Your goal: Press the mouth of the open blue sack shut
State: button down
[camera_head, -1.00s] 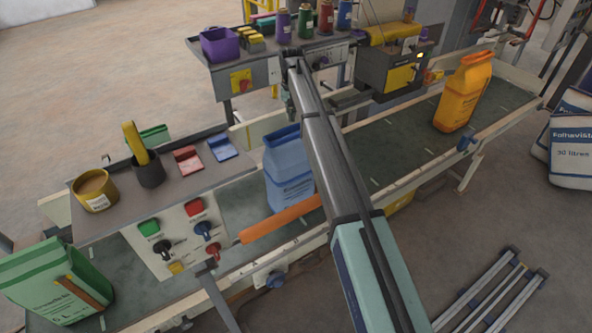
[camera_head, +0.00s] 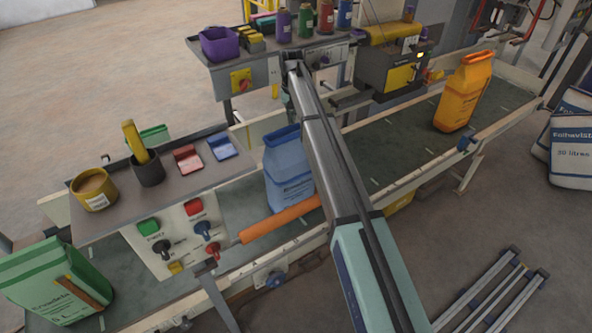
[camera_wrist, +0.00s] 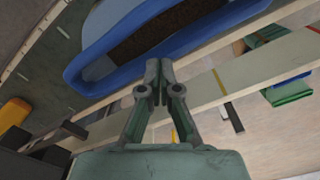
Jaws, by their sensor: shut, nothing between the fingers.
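The blue sack (camera_head: 287,182) stands upright on the conveyor, partly behind my arm. In the wrist view its mouth (camera_wrist: 118,57) gapes open with a thick blue rim, and dark brown filling shows inside. My gripper (camera_wrist: 158,66) is shut and empty. In the wrist view its fingertips are at the near rim of the mouth; I cannot tell whether they touch it. In the head view the gripper is mostly hidden at the far end of my arm, beyond the sack.
An orange sack (camera_head: 464,92) stands farther along the conveyor (camera_head: 390,150), and a green sack (camera_head: 55,285) at its near left end. An orange bar (camera_head: 280,219) crosses in front of the blue sack. A control panel (camera_head: 180,235) with a tray of cups stands left.

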jog(key=shift+f, duration=0.75)
dwell(0.3)
jog(key=shift+r, duration=0.15)
notch_tip(320, 180, up, 9)
jog(key=p, duration=0.3)
jog(key=shift+p, duration=0.4)
dwell(0.4)
